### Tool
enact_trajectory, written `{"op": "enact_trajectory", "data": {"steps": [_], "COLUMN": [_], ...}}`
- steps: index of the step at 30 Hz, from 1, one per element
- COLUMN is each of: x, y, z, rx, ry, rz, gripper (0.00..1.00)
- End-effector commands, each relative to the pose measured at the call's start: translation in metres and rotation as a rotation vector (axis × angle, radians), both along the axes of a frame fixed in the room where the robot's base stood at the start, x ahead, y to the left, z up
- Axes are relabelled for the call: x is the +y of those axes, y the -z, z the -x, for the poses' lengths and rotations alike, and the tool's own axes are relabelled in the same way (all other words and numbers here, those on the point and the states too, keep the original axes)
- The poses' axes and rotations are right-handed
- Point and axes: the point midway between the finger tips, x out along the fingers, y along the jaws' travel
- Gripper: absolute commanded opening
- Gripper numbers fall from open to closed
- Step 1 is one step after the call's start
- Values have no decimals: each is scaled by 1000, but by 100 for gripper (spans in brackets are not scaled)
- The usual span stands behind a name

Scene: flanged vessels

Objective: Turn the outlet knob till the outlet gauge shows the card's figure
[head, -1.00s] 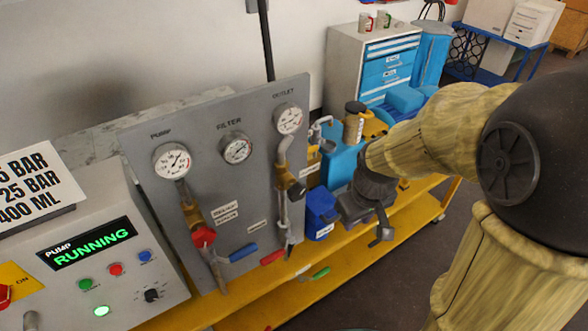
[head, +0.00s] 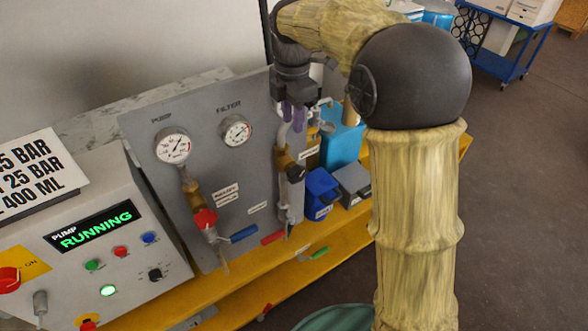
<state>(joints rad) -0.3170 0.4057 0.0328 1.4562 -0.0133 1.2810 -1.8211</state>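The outlet gauge and OUTLET label are hidden behind my gripper (head: 294,114). The gripper points down at the panel's upper right, its purple-tipped fingers apart with nothing seen held. Below it, on the outlet pipe, is a brass fitting (head: 285,160) with a dark round knob (head: 296,173), apart from the fingers. I cannot tell for sure that this is the outlet knob. The card (head: 38,175) at the left is cut off by the frame edge; its lines end in "5 BAR", "25 BAR" and "400 ML".
The grey panel (head: 245,185) also carries the pump gauge (head: 173,146), filter gauge (head: 235,131) and a red knob (head: 205,219). Blue-handled (head: 244,234) and red-handled levers (head: 272,238) stick out below. The control box display (head: 96,227) reads PUMP RUNNING. Blue containers (head: 321,190) stand close right.

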Motion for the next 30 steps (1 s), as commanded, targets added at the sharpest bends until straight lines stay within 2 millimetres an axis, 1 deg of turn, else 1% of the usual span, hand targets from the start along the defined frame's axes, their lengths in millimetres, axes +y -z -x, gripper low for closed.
{"op": "enact_trajectory", "data": {"steps": [8, 13, 17, 30], "x": [-1, -1, -2, -2], "y": [1, 13, 31, 109], "z": [0, 0, 1, 1], "rx": [0, 2, 3, 4], "ry": [4, 4, 5, 6], "rz": [0, 1, 2, 3], "gripper": [30, 30, 30, 30]}}
